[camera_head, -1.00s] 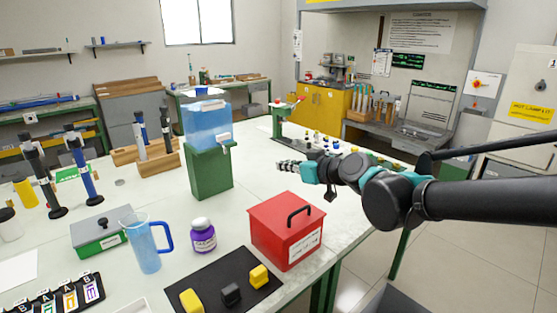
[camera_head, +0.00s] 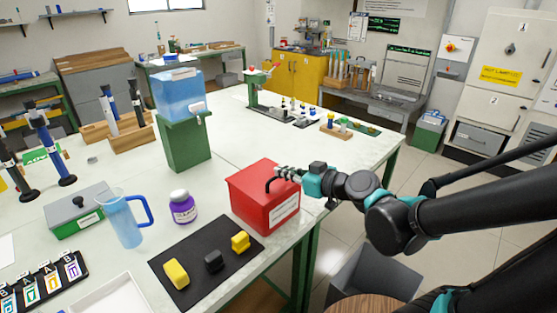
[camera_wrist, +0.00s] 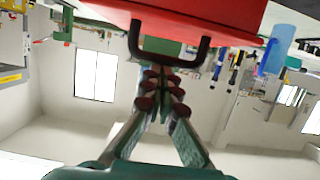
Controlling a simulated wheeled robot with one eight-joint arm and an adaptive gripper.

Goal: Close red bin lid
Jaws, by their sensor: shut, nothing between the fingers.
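The red bin (camera_head: 262,205) sits near the table's front right edge. Its red lid (camera_head: 252,181) lies level on top, with no gap that I can make out. A black handle (camera_head: 270,183) stands up from the lid and shows in the wrist view (camera_wrist: 168,50). My gripper (camera_head: 281,174) is at the handle's upper right, over the lid. In the wrist view my gripper (camera_wrist: 163,80) has its fingers together and empty, pointing at the handle. I cannot tell whether they touch it.
A black mat (camera_head: 200,270) with yellow and dark blocks lies in front of the bin.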

